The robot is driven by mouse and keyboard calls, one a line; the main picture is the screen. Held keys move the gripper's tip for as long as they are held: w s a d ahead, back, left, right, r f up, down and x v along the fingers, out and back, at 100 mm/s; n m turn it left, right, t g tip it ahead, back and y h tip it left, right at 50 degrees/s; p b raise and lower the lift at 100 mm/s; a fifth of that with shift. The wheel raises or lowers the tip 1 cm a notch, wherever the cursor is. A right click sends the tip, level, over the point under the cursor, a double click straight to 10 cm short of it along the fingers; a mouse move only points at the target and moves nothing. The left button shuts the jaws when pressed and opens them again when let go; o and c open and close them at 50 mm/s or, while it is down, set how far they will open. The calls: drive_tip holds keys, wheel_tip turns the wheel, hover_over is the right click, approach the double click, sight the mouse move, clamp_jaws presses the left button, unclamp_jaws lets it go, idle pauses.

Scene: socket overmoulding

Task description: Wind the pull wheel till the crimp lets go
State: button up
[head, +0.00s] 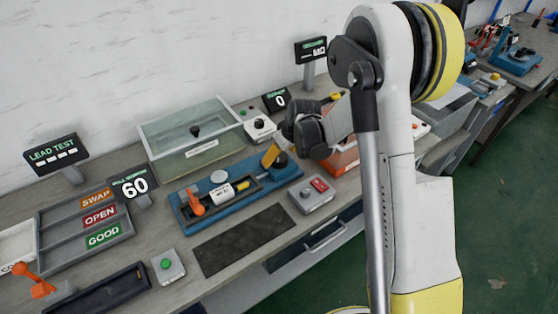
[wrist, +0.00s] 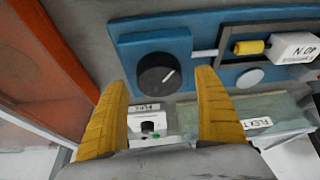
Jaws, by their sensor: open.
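The pull wheel (wrist: 157,74) is a round black knob with a white mark, on one end of the blue pull fixture (wrist: 205,40). In the head view the wheel (head: 281,161) is partly behind a yellow finger. My gripper (wrist: 162,78) is open and empty, with its fingers to either side of the wheel in the picture; I cannot tell whether they touch it. A rod leads from the wheel end toward a yellow crimp (wrist: 249,47) beside a labelled white block (wrist: 295,47). An orange lever (head: 195,203) is at the fixture's other end.
A clear-lidded bin (head: 200,145) stands behind the fixture. A grey box with a red button (head: 313,196) is in front of the wheel. A dark mat (head: 243,240) lies at the bench front. An orange-sided box (head: 344,161) is close to the right of my gripper.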

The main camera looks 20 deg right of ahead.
drive_tip(key=shift+x, duration=0.9)
drive_tip(key=c, duration=1.2)
drive_tip(key=shift+m+b, duration=0.3)
drive_tip(key=shift+m+h+b, duration=0.4)
drive_tip(key=shift+m+h, duration=0.2)
drive_tip(key=shift+m, duration=0.6)
drive_tip(key=shift+m+h+b, duration=0.35)
drive_tip(key=shift+m+h, duration=0.15)
drive_tip(key=shift+m, duration=0.9)
